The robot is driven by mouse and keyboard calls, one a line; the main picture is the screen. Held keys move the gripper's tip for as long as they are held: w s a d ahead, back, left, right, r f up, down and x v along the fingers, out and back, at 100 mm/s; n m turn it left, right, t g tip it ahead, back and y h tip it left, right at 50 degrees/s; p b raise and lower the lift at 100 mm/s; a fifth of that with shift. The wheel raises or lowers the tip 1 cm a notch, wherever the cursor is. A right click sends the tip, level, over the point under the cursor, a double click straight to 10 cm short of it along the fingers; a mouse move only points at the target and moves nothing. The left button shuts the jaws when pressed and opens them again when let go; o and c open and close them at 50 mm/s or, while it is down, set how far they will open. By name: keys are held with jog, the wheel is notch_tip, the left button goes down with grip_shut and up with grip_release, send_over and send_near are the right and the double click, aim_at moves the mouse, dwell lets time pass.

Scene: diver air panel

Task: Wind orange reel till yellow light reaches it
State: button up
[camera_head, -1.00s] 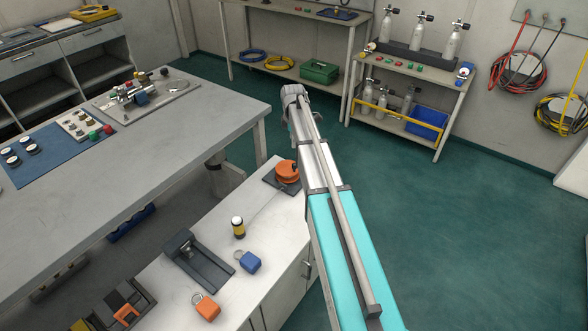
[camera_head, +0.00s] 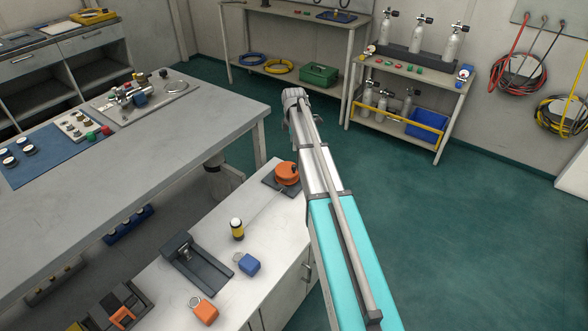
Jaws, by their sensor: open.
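The orange reel (camera_head: 287,173) sits on a dark base plate at the far end of the white bench (camera_head: 200,267). My arm passes close to its right side in the picture and hides part of the plate. The yellow light (camera_head: 237,230), a small upright lamp with a white top and a black and yellow body, stands nearer on the same bench. A thin line runs from the lamp towards the reel, with a clear gap between the two.
A dark grey fixture (camera_head: 197,264), a blue padlock-like block (camera_head: 248,264) and an orange one (camera_head: 204,311) are near the lamp. A grey table (camera_head: 170,165) stands to the left. A bottle rack (camera_head: 409,105) stands at the back; the green floor (camera_head: 480,230) is open at right.

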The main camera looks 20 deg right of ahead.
aim_at(294, 166)
jog(key=shift+f+b, duration=5.8)
jog(key=shift+f, duration=0.3)
grip_shut()
